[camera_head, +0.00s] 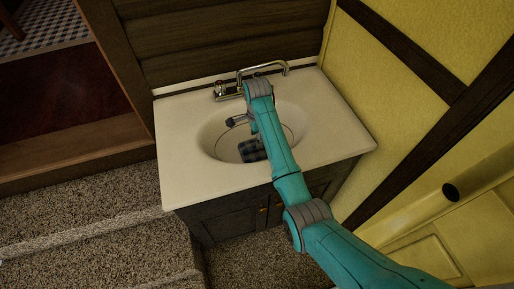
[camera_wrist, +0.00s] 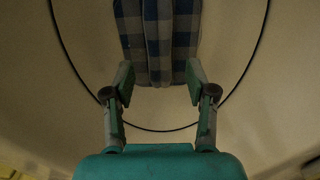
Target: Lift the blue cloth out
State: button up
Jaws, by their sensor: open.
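A blue and grey checked cloth (camera_head: 251,149) lies in the basin of the sink (camera_head: 180,155), partly hidden behind my arm in the head view. In the wrist view the cloth (camera_wrist: 157,40) hangs down from the top edge of the picture, folded, with its lower end near the fingertips. My gripper (camera_wrist: 160,84) is open. Its two fingers stand on either side of the cloth's lower end, with gaps showing, and nothing is gripped. In the head view my arm reaches over the sink, and the fingers are hard to make out.
A chrome faucet (camera_head: 262,70) stands at the back of the counter, close to my arm. A thin dark ring (camera_wrist: 255,62) curves around the cloth in the basin. A yellow wall (camera_head: 400,115) is on the right, and carpeted steps (camera_head: 85,225) are on the left.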

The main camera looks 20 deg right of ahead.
aim_at(249, 153)
jog(key=shift+f, duration=2.15)
grip_shut()
jog(key=shift+r, duration=0.15)
